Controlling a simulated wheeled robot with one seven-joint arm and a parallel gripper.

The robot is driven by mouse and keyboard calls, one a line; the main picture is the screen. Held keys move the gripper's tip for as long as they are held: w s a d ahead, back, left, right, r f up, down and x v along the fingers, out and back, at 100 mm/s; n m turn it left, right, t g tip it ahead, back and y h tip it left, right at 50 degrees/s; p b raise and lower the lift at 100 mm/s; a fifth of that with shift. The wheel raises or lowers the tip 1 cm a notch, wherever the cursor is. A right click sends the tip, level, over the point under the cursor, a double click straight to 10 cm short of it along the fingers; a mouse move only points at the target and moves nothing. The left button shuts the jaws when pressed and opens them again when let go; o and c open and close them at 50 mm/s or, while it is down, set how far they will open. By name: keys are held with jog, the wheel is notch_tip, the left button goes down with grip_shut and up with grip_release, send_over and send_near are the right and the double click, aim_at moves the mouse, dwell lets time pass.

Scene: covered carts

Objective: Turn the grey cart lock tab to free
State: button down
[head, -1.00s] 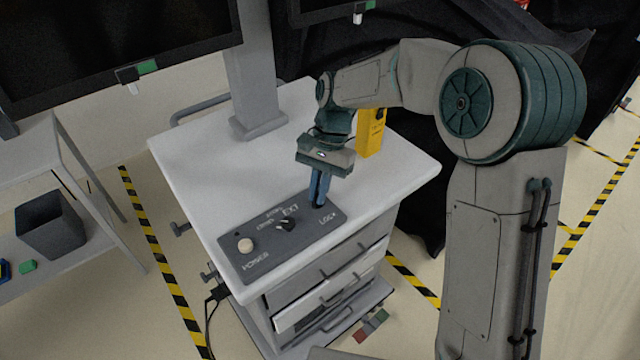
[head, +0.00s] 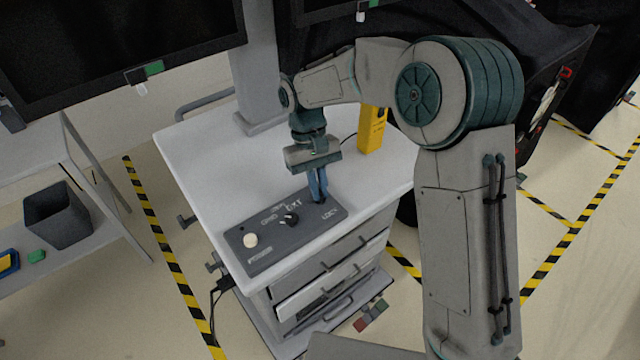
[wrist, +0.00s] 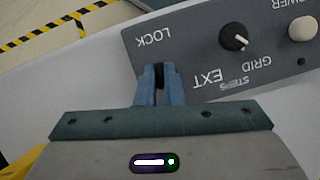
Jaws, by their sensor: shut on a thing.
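A dark grey control panel (head: 292,244) lies on the white cart top, with a LOCK label at its right end; it also shows in the wrist view (wrist: 195,40). My gripper (head: 319,198) points down at that end, its blue fingers close together. In the wrist view my gripper (wrist: 158,70) is shut on a small dark lock tab (wrist: 159,76) beside the LOCK label. The fingers cover most of the tab, so its exact angle is hard to tell.
The panel also carries a black selector knob (head: 289,219) marked GRID and EXT and a cream button (head: 250,240). A yellow device (head: 371,130) stands on the cart top (head: 200,150) behind my gripper. A grey post and a dark screen (head: 110,50) rise at the back.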

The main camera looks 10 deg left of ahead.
jog(key=shift+s+a+n+t+h, duration=0.1)
jog(key=shift+n+t+h, duration=0.2)
jog(key=shift+n, duration=0.9)
jog(key=c, duration=1.6)
grip_release()
jog(key=shift+o, duration=0.2)
jog(key=shift+r, duration=0.1)
jog(key=v, duration=1.3)
jog(key=shift+a+r+b, duration=0.15)
jog(key=shift+r+b, duration=0.15)
jog(key=shift+b, duration=0.05)
